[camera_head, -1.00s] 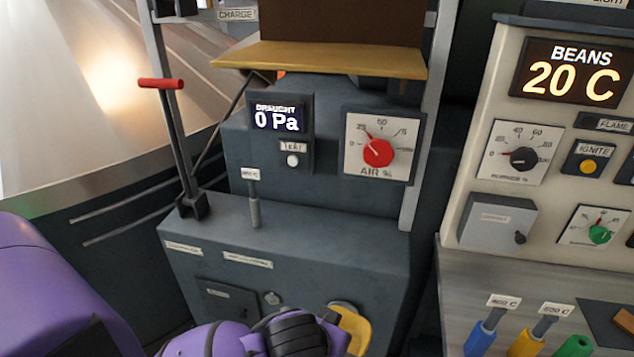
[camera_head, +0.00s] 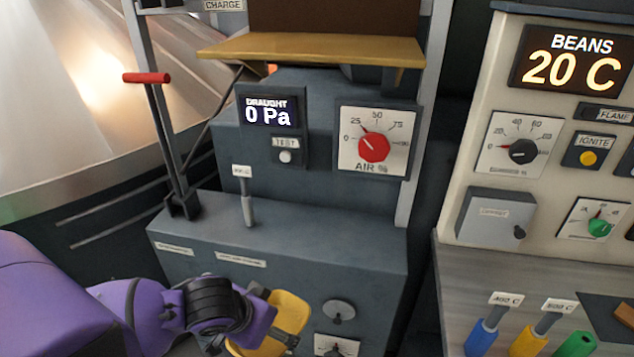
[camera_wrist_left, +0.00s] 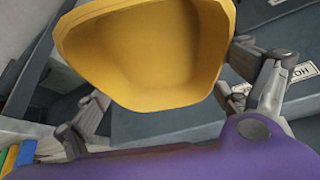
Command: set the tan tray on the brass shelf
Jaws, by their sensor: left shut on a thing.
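My left gripper (camera_head: 268,325) comes in low from the left in the head view. It is shut on a yellow-tan, open-topped tray (camera_head: 292,309), partly hidden by my gripper. In the left wrist view the tray (camera_wrist_left: 145,55) shows its hollow inside, between my fingers. The brass shelf (camera_head: 300,45) is a flat yellow-gold ledge near the top of the head view, well above and apart from the tray. A dark brown block (camera_head: 335,15) covers part of its back. My right gripper is not in view.
Below the shelf is a grey cabinet with a draught display (camera_head: 268,112), a red air dial (camera_head: 374,146) and a small upright lever (camera_head: 246,205). A red-handled lever (camera_head: 146,78) stands left. A cream control panel (camera_head: 545,180) stands right.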

